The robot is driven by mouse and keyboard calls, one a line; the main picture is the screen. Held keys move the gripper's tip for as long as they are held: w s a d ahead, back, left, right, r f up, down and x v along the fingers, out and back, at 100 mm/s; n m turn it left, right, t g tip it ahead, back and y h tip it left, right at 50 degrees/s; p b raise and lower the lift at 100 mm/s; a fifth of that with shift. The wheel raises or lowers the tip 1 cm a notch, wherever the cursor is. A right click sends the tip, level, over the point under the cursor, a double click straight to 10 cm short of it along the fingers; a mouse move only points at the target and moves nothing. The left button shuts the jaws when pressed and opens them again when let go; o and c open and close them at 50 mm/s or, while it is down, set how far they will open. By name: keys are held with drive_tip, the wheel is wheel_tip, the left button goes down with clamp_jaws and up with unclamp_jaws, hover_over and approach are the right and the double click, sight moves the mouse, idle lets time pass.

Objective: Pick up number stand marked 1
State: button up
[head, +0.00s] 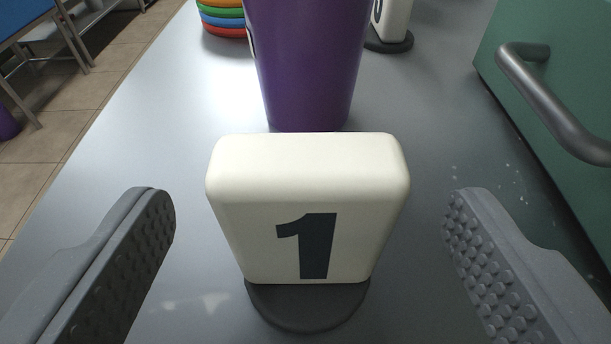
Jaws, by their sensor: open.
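The number stand marked 1 (308,210) is a cream block with a dark "1" on its front face. It stands upright on a dark round base on the grey metal counter (130,140), in the middle of the head view. My gripper (308,225) is open, with one grey studded finger to the left of the stand and one to the right. Both fingers appear apart from the block, with a gap on each side.
A purple cup (306,70) stands right behind the stand. Another cream number stand (394,22) is farther back, its number mostly hidden. Stacked coloured rings (224,20) sit at the back left. A green panel with a metal handle (545,95) borders the right side.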

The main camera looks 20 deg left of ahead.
drive_tip(key=shift+b+x, duration=1)
drive_tip(key=shift+x, duration=1.7)
drive_tip(key=c, duration=1.1)
